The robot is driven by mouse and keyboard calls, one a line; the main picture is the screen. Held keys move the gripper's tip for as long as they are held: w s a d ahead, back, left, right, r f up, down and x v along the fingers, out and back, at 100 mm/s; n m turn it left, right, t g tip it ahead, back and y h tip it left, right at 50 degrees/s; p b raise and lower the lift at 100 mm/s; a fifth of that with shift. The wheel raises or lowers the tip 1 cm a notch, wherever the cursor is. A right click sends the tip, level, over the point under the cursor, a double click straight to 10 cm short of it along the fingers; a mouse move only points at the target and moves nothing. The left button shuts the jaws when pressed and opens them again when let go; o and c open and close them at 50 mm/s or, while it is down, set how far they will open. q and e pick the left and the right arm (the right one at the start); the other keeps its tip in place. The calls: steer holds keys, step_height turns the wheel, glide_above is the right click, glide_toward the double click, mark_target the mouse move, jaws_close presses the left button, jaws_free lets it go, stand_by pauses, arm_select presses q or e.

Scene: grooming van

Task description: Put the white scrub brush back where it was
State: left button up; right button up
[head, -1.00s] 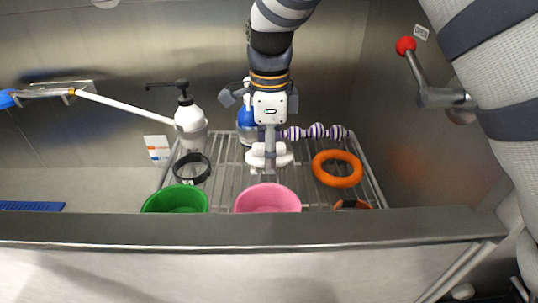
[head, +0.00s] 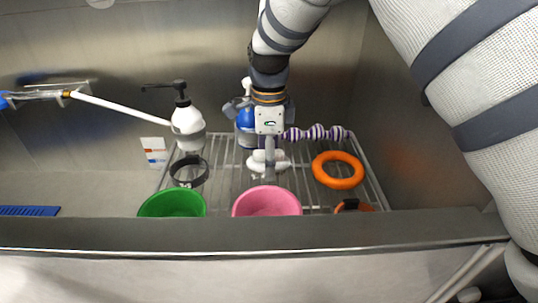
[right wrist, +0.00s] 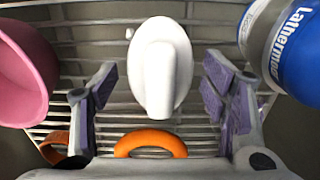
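The white scrub brush (head: 258,168) is at the middle of the wire rack, behind the pink bowl (head: 267,202). In the right wrist view the brush (right wrist: 160,62) lies between the fingers of my right gripper (right wrist: 163,92), with a gap on both sides. The right gripper is open and points down over the brush; in the head view the gripper (head: 269,150) hides part of it. The brush appears to rest on the rack bars, though its underside is hidden.
A blue bottle (head: 245,125) and a striped purple toy (head: 317,132) are close behind the gripper. An orange ring (head: 338,170) lies right, a black collar (head: 189,171) and pump bottle (head: 188,128) left. A green bowl (head: 172,203) stands front left, behind the tub's front rim (head: 330,228).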

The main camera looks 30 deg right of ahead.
step_height(320, 180, up, 12)
steer(key=shift+r, duration=0.2)
stand_by(0.4)
